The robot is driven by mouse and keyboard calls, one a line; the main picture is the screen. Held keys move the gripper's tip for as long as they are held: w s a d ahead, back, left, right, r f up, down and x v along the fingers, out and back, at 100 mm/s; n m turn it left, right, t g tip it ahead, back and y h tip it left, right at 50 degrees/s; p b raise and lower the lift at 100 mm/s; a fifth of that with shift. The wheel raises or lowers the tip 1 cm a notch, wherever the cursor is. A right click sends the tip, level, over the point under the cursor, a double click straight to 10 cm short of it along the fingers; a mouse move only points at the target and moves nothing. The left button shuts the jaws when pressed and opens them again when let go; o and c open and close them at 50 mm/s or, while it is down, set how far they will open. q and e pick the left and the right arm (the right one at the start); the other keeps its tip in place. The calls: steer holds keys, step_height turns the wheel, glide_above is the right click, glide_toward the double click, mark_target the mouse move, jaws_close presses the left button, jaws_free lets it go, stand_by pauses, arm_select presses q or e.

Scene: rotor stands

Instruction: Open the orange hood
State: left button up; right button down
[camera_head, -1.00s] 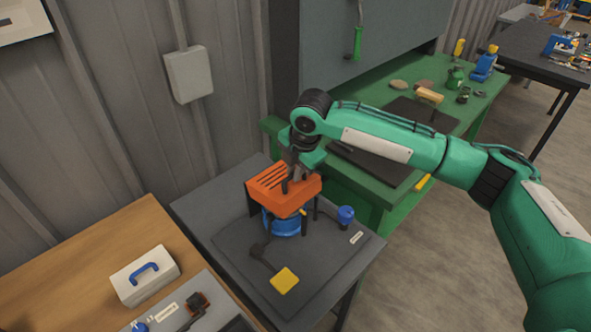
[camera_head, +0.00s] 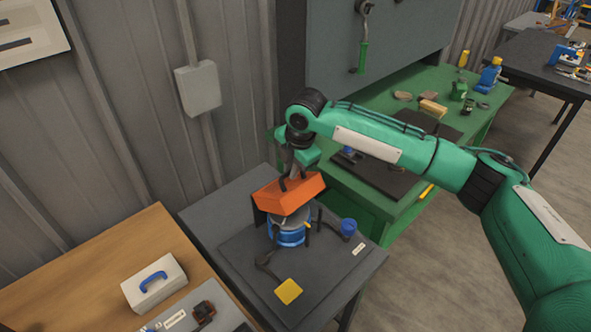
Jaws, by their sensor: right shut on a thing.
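The orange hood (camera_head: 292,198) sits over a blue round base (camera_head: 289,238) on the dark grey table. It is tilted, and a gap with a grey part shows between its near edge and the blue base. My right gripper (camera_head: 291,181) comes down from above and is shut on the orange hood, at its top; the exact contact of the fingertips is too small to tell. My left gripper is not in view.
A yellow pad on a dark arm (camera_head: 288,291) and a blue knob (camera_head: 348,227) stand close to the base. A white case with a blue handle (camera_head: 154,284) is on the wooden table at left. A green bench (camera_head: 345,200) stands behind at right.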

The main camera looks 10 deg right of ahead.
steer(key=shift+w+a, duration=0.15)
steer(key=shift+r, duration=0.1)
steer(key=shift+w+a+r+p, duration=0.4)
steer(key=shift+w+r+p, duration=0.1)
steer(key=shift+r+p, duration=0.1)
steer(key=shift+w+a+r, duration=0.1)
steer(key=shift+w, duration=0.15)
steer(key=shift+w+a, duration=0.15)
